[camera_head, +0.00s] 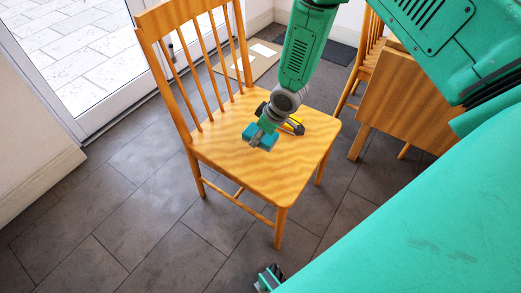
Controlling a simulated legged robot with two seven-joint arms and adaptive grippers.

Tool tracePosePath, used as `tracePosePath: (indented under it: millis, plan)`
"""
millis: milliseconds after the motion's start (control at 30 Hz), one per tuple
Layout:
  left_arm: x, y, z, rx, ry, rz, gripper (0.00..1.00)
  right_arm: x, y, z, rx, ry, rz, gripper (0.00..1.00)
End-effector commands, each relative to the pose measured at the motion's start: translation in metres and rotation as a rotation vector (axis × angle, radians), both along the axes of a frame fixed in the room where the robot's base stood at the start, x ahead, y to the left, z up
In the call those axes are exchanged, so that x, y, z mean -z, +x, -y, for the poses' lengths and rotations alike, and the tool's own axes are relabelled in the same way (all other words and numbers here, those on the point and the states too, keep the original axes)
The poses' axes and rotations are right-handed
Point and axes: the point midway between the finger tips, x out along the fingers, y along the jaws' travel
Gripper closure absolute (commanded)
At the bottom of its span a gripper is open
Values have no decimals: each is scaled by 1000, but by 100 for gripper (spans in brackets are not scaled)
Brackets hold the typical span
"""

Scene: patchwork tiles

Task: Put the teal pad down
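The teal pad (267,144) is at the tip of my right gripper (259,134), over the wooden chair seat (283,180). The gripper points down from the upper right, and its grey fingers look closed on the pad. They hide part of it. I cannot tell whether the pad touches the seat. My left gripper (268,279) shows only as a small dark and green piece at the bottom edge, well below the chair, and its finger opening is unclear.
A yellow and black item (296,127) lies on the seat just right of the pad. The chair's slatted back (200,70) rises at the left. A wooden table or chair part (400,100) stands at the right. The front of the seat is bare.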

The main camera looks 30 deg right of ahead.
Motion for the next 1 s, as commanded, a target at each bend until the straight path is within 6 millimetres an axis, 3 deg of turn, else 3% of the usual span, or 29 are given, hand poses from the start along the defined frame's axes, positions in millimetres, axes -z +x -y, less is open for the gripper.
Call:
tracePosePath:
  millis: [33,433,867,900,933,1000]
  plan:
    - [7,0,0,0,0,0,60,14,-1,0,0,0,-2,75]
    - [22,0,0,0,0,0,60,65,-1,1,1,2,-3,75]
    - [23,0,0,0,0,0,60,72,0,1,1,2,-1,75]
    - [23,0,0,0,0,0,60,71,0,1,1,2,-1,34]
    - [23,0,0,0,0,0,60,71,0,1,1,2,-1,27]
    - [22,0,0,0,0,0,60,71,-1,1,1,2,-1,27]
